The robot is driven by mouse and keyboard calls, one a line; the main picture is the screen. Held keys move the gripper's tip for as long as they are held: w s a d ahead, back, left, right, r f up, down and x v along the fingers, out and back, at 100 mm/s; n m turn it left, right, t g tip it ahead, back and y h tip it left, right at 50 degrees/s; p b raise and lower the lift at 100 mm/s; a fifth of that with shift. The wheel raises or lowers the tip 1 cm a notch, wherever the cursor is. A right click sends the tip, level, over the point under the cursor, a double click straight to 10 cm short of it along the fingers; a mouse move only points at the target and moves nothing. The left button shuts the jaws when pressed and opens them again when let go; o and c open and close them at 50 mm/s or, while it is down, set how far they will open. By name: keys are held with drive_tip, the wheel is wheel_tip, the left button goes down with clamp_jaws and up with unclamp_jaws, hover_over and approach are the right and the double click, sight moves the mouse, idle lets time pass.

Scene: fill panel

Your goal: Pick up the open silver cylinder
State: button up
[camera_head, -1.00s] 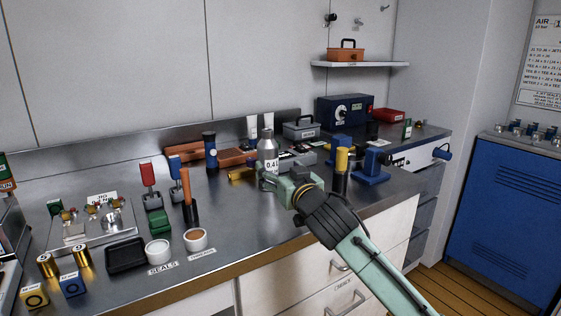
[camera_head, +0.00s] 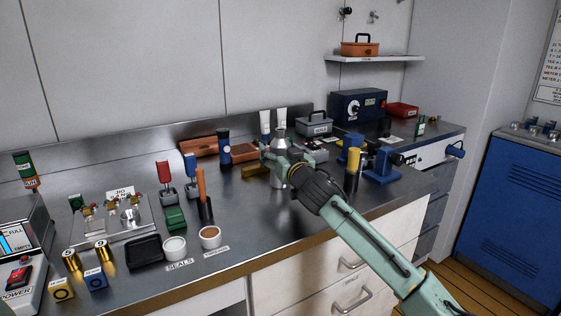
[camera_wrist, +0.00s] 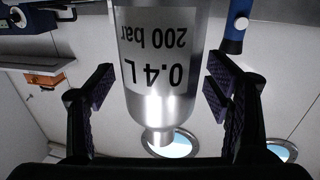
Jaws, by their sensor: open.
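The silver cylinder (camera_head: 281,144) stands upright on the steel bench in the head view, with its neck up. In the wrist view the cylinder (camera_wrist: 160,85) appears upside down, with a white label reading 0.4 L, 200 bar. My gripper (camera_head: 282,163) is at the cylinder's upper body, and its green parts hide some of it. In the wrist view my gripper (camera_wrist: 160,98) has one dark ridged finger on each side of the cylinder. Gaps show on both sides, so the jaws are open around it and not pressed on it.
A blue-and-black tool (camera_head: 223,148) stands left of the cylinder. White tubes (camera_head: 266,124) stand behind. Clear bench (camera_head: 255,215) lies in front.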

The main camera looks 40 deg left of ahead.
drive_tip(key=shift+c, duration=0.3)
drive_tip(key=c, duration=1.6)
clamp_jaws()
drive_tip(key=shift+r, duration=0.2)
